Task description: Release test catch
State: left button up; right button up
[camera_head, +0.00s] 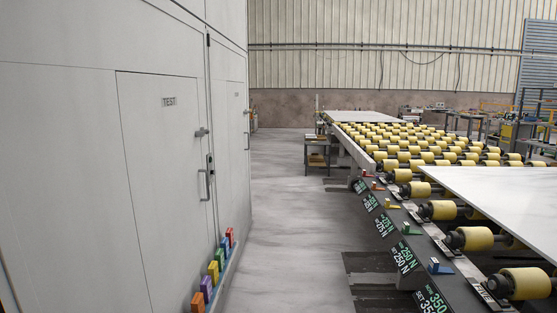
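A tall grey cabinet wall fills the left side, and a panel on it carries the sign "TEST" (169,101). A small lever-like catch (201,132) sits at the right edge of that panel. Below and right of it are a small dark fitting (210,162) and a grey pull handle (204,186). Another small handle (246,141) is on the panel farther back. The panels look closed; I cannot tell whether any catch is engaged. Neither of my grippers is in view.
Several coloured blocks (213,272) line the cabinet's foot. On the right, a conveyor with yellow rollers (475,239) carries a pale slab (510,195); green-lettered force signs (403,257) and coloured tabs (439,266) run along its edge. A clear grey floor aisle (285,220) lies between.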

aim_at(197, 133)
jog(key=i+j+u, duration=0.2)
jog(key=i, duration=0.2)
jog(key=i+j+u, duration=0.2)
jog(key=i, duration=0.2)
jog(key=i+l+u, duration=0.35)
jog(key=i+l, duration=0.55)
jog(key=i, duration=0.25)
jog(key=i+l+u, duration=0.35)
jog(key=i+l, duration=0.75)
jog(key=l, duration=0.1)
